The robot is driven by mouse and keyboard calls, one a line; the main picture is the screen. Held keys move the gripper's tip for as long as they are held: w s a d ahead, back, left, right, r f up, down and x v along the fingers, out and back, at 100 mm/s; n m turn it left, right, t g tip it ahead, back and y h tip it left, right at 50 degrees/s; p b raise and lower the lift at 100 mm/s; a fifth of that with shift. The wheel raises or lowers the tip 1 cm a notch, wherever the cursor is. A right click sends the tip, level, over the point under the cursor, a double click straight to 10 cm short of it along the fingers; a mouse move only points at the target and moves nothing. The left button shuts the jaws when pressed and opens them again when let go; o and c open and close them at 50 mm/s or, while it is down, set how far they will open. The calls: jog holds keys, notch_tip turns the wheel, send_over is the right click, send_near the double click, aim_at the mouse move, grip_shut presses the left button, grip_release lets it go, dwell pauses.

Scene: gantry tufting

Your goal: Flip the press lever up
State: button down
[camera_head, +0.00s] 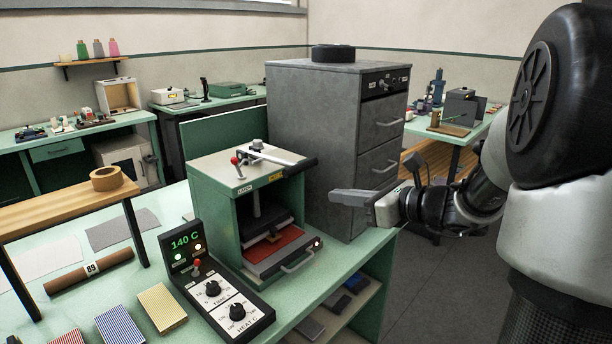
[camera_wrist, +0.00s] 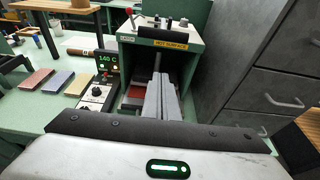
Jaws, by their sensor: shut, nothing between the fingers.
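The heat press (camera_head: 212,202) is a green box on the bench, with a red pad and a drawer-like tray (camera_head: 285,255) at its front. Its press lever (camera_head: 278,156) lies roughly level across the top, with a pale bar and a black grip reaching past the front right edge. In the wrist view the black grip (camera_wrist: 188,38) shows above the hot-surface label. My gripper (camera_head: 335,196) is shut and empty, to the right of the press front and lower than the lever grip, apart from it. Its closed fingers (camera_wrist: 159,80) point at the press front in the wrist view.
A grey cabinet (camera_head: 305,108) stands close behind and right of the press. A control box (camera_head: 215,290) reading 140 C sits left of it. A small red-knobbed switch (camera_head: 235,160) is on the press top. A wooden shelf (camera_head: 65,205) with tape is at left.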

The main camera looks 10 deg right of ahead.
jog(key=w+a+r, duration=0.1)
jog(key=w+a, duration=0.4)
jog(key=w, duration=0.2)
jog(key=shift+w+a+r, duration=0.15)
jog(key=shift+w+a, duration=0.15)
jog(key=shift+a, duration=0.05)
dwell(0.5)
